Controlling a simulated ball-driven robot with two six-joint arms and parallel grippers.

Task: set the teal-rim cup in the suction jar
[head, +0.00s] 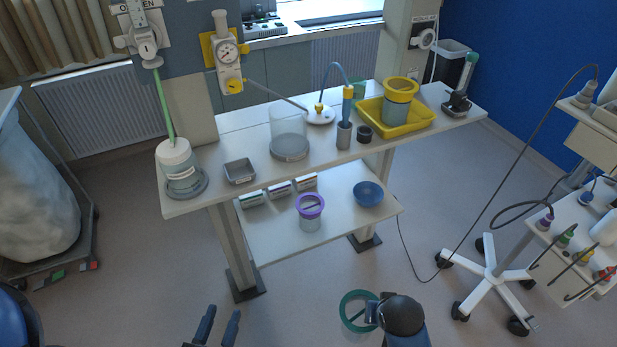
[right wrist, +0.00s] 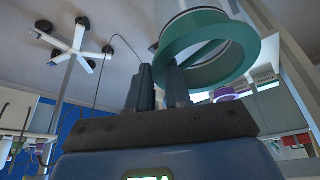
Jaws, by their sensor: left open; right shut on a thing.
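The teal-rim cup (head: 347,325) is in my right gripper (head: 373,312), low in front of the bench in the head view. In the right wrist view the cup's wide teal rim (right wrist: 240,68) shows large, with the fingers (right wrist: 167,85) at its edge. A clear, open-topped jar with a grey base (head: 289,148), which looks like the suction jar, stands on the bench top and seems empty. My left gripper (head: 219,328) is open and empty at the bottom of the head view, left of the cup.
A purple-rim cup (head: 310,208) and a blue bowl (head: 368,194) stand on the lower shelf. A yellow tray (head: 429,119) holds a yellow-rim cup (head: 398,100). A metal tray (head: 240,171) and a white-lidded jar (head: 178,166) stand left of the clear jar. A wheeled stand (head: 490,270) is at right.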

